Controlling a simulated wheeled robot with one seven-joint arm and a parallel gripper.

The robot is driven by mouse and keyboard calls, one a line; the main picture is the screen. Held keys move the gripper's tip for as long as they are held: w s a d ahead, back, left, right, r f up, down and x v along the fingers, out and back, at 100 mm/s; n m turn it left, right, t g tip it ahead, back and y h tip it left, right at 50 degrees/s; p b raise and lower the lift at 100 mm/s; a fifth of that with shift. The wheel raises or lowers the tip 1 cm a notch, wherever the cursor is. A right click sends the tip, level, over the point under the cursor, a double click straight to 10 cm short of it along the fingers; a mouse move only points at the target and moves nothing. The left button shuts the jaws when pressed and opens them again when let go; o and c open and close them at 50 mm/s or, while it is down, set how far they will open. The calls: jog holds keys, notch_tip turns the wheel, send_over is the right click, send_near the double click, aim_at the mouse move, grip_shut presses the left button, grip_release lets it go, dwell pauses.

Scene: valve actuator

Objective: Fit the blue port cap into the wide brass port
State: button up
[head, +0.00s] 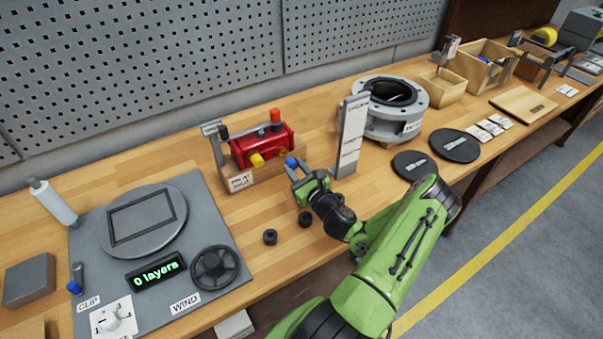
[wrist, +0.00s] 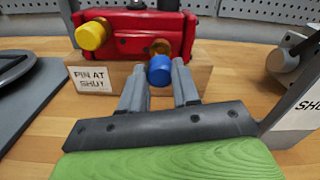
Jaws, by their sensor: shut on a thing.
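The red valve actuator (head: 262,146) sits on a wooden block; its front also shows in the wrist view (wrist: 128,38). My gripper (head: 293,168) is shut on the blue port cap (head: 291,162), held between the fingertips in the wrist view (wrist: 159,70). A brass port (wrist: 160,46) shows just behind and above the cap, at the right of the actuator's front. The cap partly hides it, and I cannot tell whether they touch. A yellow cap (wrist: 92,35) sticks out at the left of the same front.
A grey upright stand (head: 351,135) with labels is close at the right of my gripper. Two black round pieces (head: 270,237) lie on the bench in front. A grey flanged ring (head: 395,108) stands farther right. A winding board (head: 210,200) lies left.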

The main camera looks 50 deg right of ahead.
aim_at(294, 167)
jog(key=shift+w+d, duration=0.2)
jog(key=shift+w, duration=0.3)
jog(key=shift+w+p, duration=0.15)
jog(key=shift+p, duration=0.2)
dwell(1.3)
jog(key=shift+w+d, duration=0.1)
jog(key=shift+w, duration=0.25)
jog(key=shift+w+d, duration=0.2)
jog(key=shift+w, duration=0.35)
jog(key=o, duration=1.1)
jog(key=v, duration=1.5)
jog(key=shift+s+a, duration=0.2)
jog(key=shift+s, duration=0.05)
